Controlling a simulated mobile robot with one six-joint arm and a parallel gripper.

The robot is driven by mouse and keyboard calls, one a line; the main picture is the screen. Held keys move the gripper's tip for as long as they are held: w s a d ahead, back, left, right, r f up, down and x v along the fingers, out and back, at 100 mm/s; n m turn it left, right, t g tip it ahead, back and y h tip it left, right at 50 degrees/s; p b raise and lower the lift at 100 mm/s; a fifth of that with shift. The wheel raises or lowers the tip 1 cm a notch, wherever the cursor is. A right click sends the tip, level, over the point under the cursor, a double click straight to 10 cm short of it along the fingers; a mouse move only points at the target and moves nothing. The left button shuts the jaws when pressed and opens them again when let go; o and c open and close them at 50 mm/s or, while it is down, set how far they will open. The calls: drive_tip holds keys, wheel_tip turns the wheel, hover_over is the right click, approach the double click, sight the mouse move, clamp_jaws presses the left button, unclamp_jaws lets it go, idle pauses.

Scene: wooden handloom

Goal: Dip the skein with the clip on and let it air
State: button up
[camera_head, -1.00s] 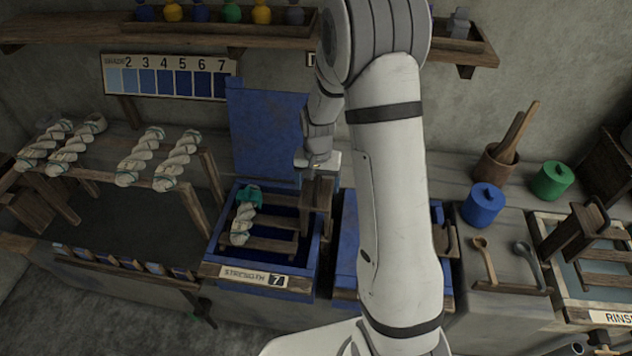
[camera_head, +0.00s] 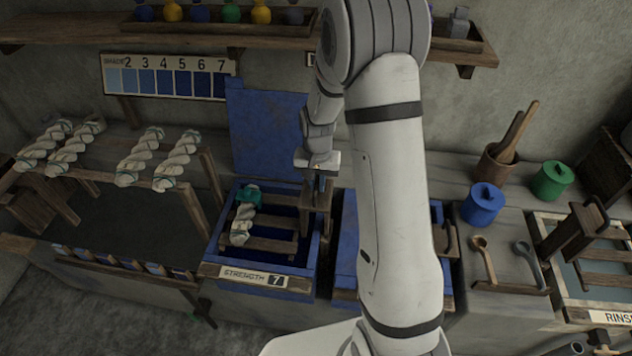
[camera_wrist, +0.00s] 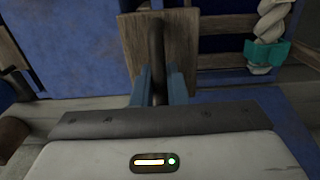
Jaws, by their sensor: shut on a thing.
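The pale twisted skein (camera_head: 242,224) lies on the wooden slatted rack (camera_head: 275,222) inside the blue vat labelled strength 7 (camera_head: 208,262). The teal clip (camera_head: 249,195) is on the skein's far end; clip (camera_wrist: 262,50) and skein (camera_wrist: 274,18) also show in the wrist view. My gripper (camera_head: 315,180) is above the wooden block (camera_head: 318,198) at the vat's right side. In the wrist view my gripper (camera_wrist: 158,88) is shut on a dark upright handle (camera_wrist: 157,45) in front of the wooden board (camera_wrist: 183,55). Whether the skein touches liquid is unclear.
A blue lid (camera_head: 268,130) stands raised behind the vat. Several pale skeins (camera_head: 140,158) hang on a wooden rack at left. A blue jar (camera_head: 484,205), a green jar (camera_head: 552,181) and the rinse basin (camera_head: 560,285) are at right. My arm hides part of the middle.

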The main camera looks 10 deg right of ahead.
drive_tip(key=shift+f, duration=0.1)
clamp_jaws()
wheel_tip(320, 180, down, 16)
drive_tip(key=b, duration=1.3)
drive_tip(key=shift+s, duration=0.1)
drive_tip(key=shift+s+f, duration=0.1)
idle(2.4)
idle(0.7)
drive_tip(key=shift+w+r+p, duration=0.2)
drive_tip(key=shift+r+p, duration=2.6)
drive_tip(key=shift+r, duration=1.9)
drive_tip(key=shift+w+r+p, duration=0.15)
drive_tip(key=shift+r+p, duration=2.6)
drive_tip(key=shift+r, duration=1.9)
